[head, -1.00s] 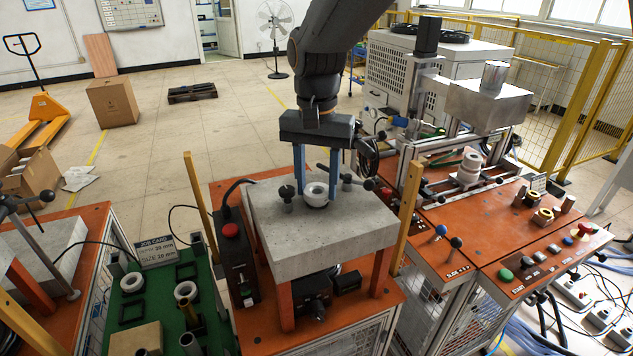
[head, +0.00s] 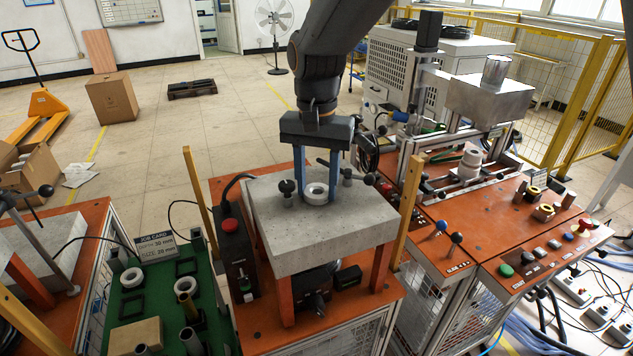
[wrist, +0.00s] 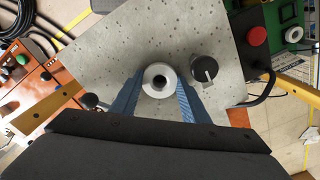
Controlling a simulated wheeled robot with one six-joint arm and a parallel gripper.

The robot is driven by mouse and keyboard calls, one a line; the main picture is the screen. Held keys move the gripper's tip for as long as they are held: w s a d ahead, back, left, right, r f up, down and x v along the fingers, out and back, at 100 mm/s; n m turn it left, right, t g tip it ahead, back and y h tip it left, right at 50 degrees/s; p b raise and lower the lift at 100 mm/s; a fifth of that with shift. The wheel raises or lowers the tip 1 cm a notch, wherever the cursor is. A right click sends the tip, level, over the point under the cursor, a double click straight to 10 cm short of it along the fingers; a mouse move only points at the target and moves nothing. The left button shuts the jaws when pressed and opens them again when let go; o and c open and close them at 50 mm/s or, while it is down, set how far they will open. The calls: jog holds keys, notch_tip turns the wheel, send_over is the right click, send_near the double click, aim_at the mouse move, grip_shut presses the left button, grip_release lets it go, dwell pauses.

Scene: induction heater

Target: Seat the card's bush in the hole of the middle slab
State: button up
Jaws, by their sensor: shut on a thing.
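My gripper (head: 318,197) points down over the middle slab (head: 285,245). Its two blue fingers are shut on a white ring-like bush (head: 313,200), one on each side. The bush is upright at the slab's top face.
Dark clamp knobs (head: 287,187) stand on the slab close beside the fingers; one also shows in the wrist view (wrist: 204,69). Yellow posts (head: 407,212) flank the slab. A green mat (head: 165,305) at the left holds several rings and tubes. A press machine (head: 490,105) stands right.

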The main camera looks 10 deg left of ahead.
jog(key=o, duration=1.3)
jog(key=shift+c, duration=0.2)
notch_tip(320, 180, up, 8)
jog(key=b, duration=0.2)
jog(key=shift+f, duration=0.1)
